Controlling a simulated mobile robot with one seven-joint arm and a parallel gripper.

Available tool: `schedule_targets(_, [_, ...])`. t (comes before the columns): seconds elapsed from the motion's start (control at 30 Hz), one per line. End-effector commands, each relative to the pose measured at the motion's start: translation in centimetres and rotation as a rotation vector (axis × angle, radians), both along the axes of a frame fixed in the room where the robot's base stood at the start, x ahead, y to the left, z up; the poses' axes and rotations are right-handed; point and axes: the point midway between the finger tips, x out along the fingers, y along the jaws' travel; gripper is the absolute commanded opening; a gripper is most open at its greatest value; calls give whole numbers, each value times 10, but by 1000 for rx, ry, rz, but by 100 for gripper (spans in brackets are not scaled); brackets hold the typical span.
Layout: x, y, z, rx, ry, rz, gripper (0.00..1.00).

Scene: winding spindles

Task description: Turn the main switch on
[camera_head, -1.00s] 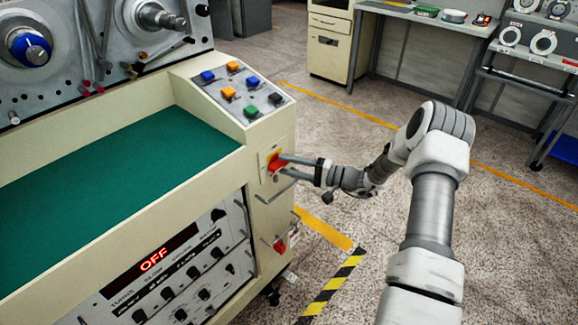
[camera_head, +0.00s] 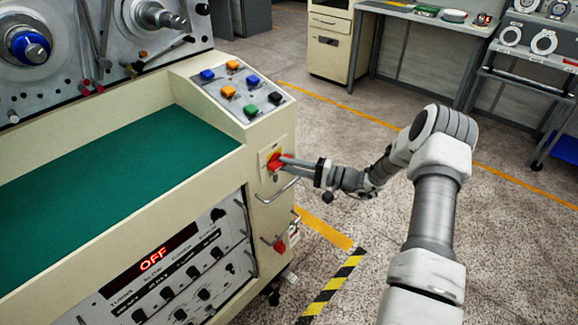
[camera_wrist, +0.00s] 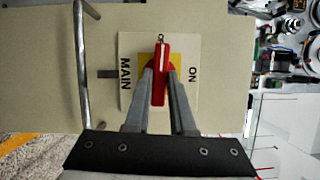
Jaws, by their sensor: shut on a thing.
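The main switch is a red handle (camera_wrist: 161,72) on a yellow square set in a pale plate (camera_wrist: 126,72) marked MAIN and ON. In the head view the red handle (camera_head: 276,163) is on the end face of the cream machine. My gripper (camera_wrist: 161,72) is shut on the red handle, one finger on each side of it. In the wrist view the handle lies lengthwise along the fingers, between the two words. In the head view my gripper (camera_head: 284,161) reaches it from the right. The display (camera_head: 153,259) on the machine front reads OFF.
A metal bar handle (camera_wrist: 83,65) stands out from the panel close to the switch. A second red switch (camera_head: 280,246) is lower on the same face. Coloured buttons (camera_head: 250,111) sit on the sloped top. Open floor (camera_head: 340,130) lies to the right.

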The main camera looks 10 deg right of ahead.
Motion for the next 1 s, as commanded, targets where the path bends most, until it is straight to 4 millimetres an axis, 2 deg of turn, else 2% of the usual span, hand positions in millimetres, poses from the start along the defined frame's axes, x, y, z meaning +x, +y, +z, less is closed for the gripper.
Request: schedule_targets(1.0, [-3, 3, -6, 741, 536, -1, 0])
